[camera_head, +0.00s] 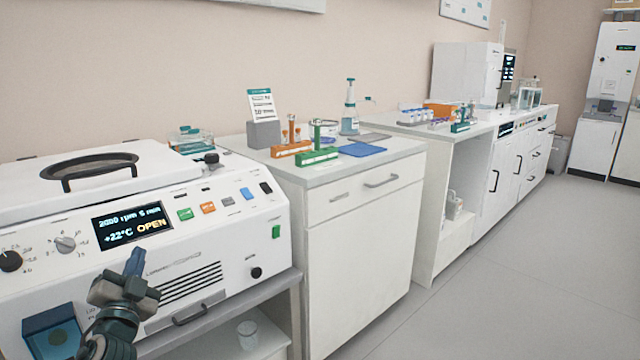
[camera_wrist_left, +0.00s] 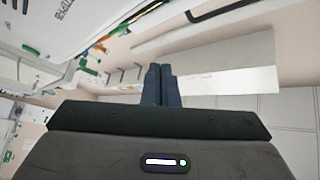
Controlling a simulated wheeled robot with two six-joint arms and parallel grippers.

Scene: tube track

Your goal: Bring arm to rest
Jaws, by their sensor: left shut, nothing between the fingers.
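My left gripper (camera_head: 134,262) is in front of the centrifuge (camera_head: 215,250) at the lower left of the head view, pointing up. Its blue fingers are together with nothing between them. The closed fingers also show in the left wrist view (camera_wrist_left: 158,84), with pale cabinet fronts and floor beyond. My right gripper is not in either view.
The centrifuge display (camera_head: 132,225) reads OPEN, and its lid with a dark handle looks down. A counter (camera_head: 330,178) to the right bears an orange rack (camera_head: 291,149), a green rack (camera_head: 317,157) and a blue mat (camera_head: 362,149). The floor (camera_head: 530,260) at right is clear.

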